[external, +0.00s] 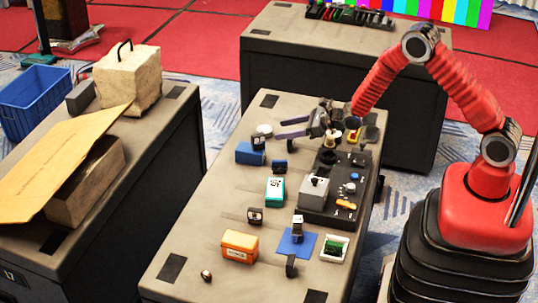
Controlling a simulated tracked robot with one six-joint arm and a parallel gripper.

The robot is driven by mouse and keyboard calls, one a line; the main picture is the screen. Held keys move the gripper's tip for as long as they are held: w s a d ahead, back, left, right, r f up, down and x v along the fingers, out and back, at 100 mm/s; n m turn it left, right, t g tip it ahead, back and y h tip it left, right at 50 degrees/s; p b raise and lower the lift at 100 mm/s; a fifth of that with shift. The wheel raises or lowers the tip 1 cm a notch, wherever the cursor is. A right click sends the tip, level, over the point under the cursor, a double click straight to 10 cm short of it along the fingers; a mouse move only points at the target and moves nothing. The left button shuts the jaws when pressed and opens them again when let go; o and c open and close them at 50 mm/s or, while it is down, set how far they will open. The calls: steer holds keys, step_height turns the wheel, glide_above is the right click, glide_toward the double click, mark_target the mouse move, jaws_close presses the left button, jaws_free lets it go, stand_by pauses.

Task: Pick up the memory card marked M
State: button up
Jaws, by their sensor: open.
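My gripper (281,128) is over the far part of the middle table. Its two purple-grey fingers point left and stand apart, with nothing seen between them. Several small dark card-like pieces stand on the table. One with a pale label (255,216) is between the teal and orange boxes. Another dark piece (258,141) is at the blue box, just left of and below the fingers in the picture. A third (298,227) stands upright at the blue mat. The letters are too small to read, so I cannot tell which card is marked M.
The table (212,235) also carries a blue box (249,155), a teal box (275,191), an orange box (240,246), a blue mat (288,245), a white-rimmed tray (334,248) and a black panel (318,211) with knobs. The near left tabletop is mostly clear.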

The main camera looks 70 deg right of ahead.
steer(key=shift+f, duration=0.55)
step_height(320, 180, down, 3)
steer(key=shift+w+r, duration=0.15)
steer(key=shift+x, duration=0.9)
steer(key=shift+w, duration=0.35)
steer(key=c, duration=1.1)
step_height(320, 180, up, 10)
steer(key=shift+f, duration=0.1)
